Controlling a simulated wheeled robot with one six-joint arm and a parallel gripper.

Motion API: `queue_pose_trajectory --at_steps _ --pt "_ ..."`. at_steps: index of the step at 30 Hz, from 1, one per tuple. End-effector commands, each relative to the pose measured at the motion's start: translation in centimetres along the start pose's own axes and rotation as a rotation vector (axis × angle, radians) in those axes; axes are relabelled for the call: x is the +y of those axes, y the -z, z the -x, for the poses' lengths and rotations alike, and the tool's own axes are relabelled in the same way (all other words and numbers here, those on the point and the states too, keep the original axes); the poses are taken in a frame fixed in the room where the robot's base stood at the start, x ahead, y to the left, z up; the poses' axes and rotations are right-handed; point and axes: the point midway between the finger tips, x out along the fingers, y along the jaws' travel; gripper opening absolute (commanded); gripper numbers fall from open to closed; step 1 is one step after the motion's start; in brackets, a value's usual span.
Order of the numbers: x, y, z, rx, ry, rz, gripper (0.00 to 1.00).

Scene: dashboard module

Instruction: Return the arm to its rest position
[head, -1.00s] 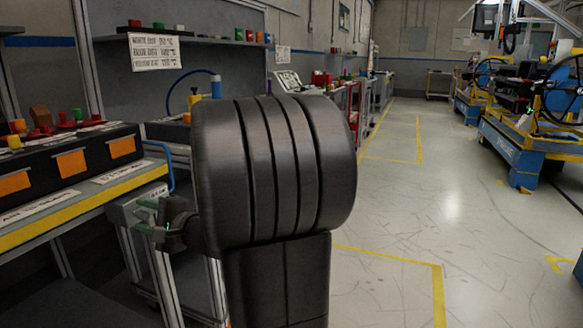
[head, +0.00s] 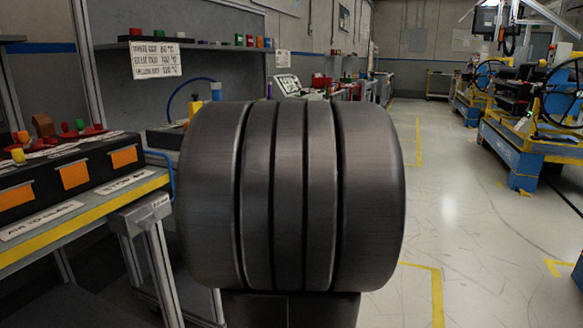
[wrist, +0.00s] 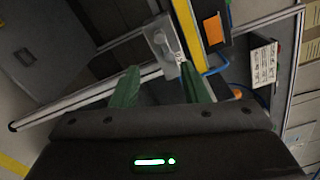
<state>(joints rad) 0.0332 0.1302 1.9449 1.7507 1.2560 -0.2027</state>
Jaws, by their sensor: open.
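My gripper (wrist: 158,88) shows in the wrist view with its two green fingers spread apart and nothing between them. Beyond the fingers is a grey box (wrist: 160,42) on the bench's end, apart from them as far as I can tell. In the head view my dark arm links fill the middle, and my gripper is hidden behind them or out of frame.
The workbench (head: 95,208) with a yellow edge stands at left, carrying a black unit with orange panels (head: 74,175). The grey box (head: 140,213) is at its corner. Blue carts (head: 515,155) stand at right. The floor (head: 470,240) between is clear.

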Motion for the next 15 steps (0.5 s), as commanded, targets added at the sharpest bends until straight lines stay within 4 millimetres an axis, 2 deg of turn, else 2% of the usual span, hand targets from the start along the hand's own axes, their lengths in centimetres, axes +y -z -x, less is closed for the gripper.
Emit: queue_pose_trajectory --at_steps 15 --pt "0.2 -0.1 -7.2 -0.006 -0.001 0.001 0.41"
